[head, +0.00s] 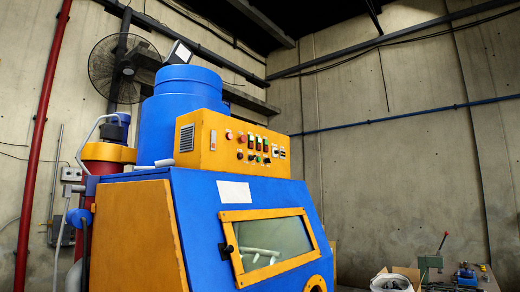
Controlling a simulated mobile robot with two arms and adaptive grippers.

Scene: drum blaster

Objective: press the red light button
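The blue drum blaster (200,215) stands left of centre in the head view. A yellow control box (205,150) sits on top of it, its panel facing right. A round red button or light (228,134) is at the panel's upper left. A second reddish round one (241,139) is just right of it, and a small reddish one (240,154) is below. Several green, black and red controls (258,144) continue to the right. They are too small to tell which is the red light button or whether any is lit. Neither gripper is in view.
The blaster's yellow-framed window (280,238) faces front right. A fan (118,68) and red pipe (42,150) are at the left. A cardboard box (405,272) and a green hand press (430,262) are at lower right. The space before the right wall looks open.

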